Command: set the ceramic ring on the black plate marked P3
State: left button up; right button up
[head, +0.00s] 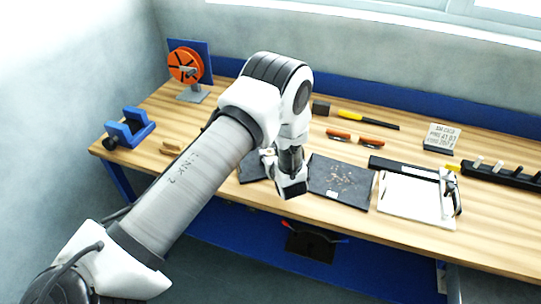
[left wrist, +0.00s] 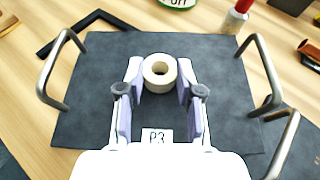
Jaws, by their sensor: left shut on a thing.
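The ceramic ring (left wrist: 159,73) is a cream, thick-walled ring with a round hole. In the left wrist view it sits between the fingertips of my left gripper (left wrist: 160,88), which is shut on it. The black plate (left wrist: 90,115) lies below, with a white label reading P3 (left wrist: 157,136) near its close edge. The ring appears over the plate's middle; I cannot tell whether it touches the plate. In the head view my left gripper (head: 290,186) is low over the bench's front part, and the arm hides much there. My right gripper is not in view.
Metal handles (left wrist: 60,66) stand at the plate's left and right sides (left wrist: 262,70). On the wooden bench are a dark speckled plate (head: 340,180), a clipboard-like white board (head: 412,196), orange-handled pieces (head: 371,145), a blue vise (head: 128,128) and an orange reel (head: 184,65).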

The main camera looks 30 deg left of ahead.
pick_arm(q)
jog(key=o, duration=1.1)
jog(key=shift+c, duration=0.2)
jog(key=shift+f, duration=0.1)
jog(key=b+v, duration=0.2)
jog(key=v, duration=0.9)
jog(key=shift+s+d+r, duration=0.1)
jog(key=shift+d+r, duration=0.15)
jog(key=shift+d, duration=0.05)
jog(key=shift+s+d+r, duration=0.15)
jog(key=shift+s, duration=0.1)
